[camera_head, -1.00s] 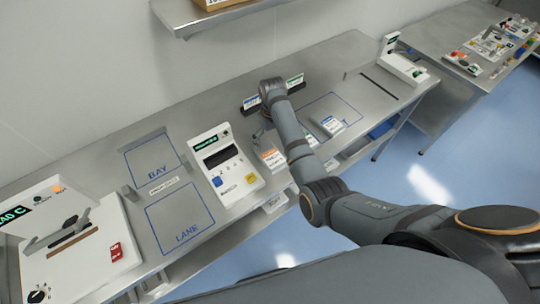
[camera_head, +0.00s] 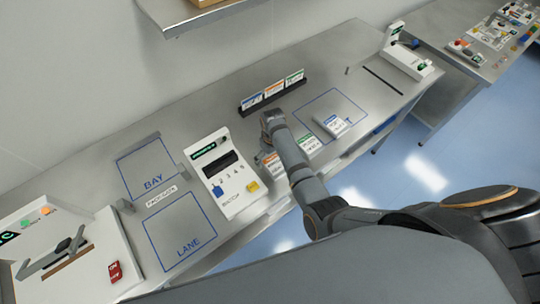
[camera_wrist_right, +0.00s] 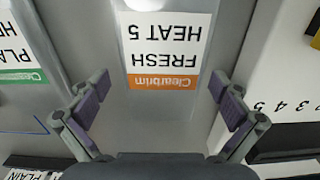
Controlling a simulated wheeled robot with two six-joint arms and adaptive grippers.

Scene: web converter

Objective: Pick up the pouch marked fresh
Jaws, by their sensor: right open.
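The pouch marked fresh (camera_wrist_right: 165,50) has a white label with an orange band reading "Clearbrim FRESH HEAT 5", upside down at the top of the right wrist view. In the head view, the fresh pouch (camera_head: 273,163) lies near the table's front edge, partly hidden by my right arm. My right gripper (camera_wrist_right: 160,100) is open and empty, its two fingers spread to either side of and short of the orange band. In the head view, my right gripper (camera_head: 264,140) is over the table beside the pouch, mostly hidden by the wrist. My left gripper is not in view.
A green-banded pouch (camera_head: 309,144) and a blue-banded pouch (camera_head: 336,123) lie to the right. A dark rack (camera_head: 274,97) of cards stands behind. The outlined bay (camera_head: 150,165) and lane (camera_head: 180,232) are empty.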

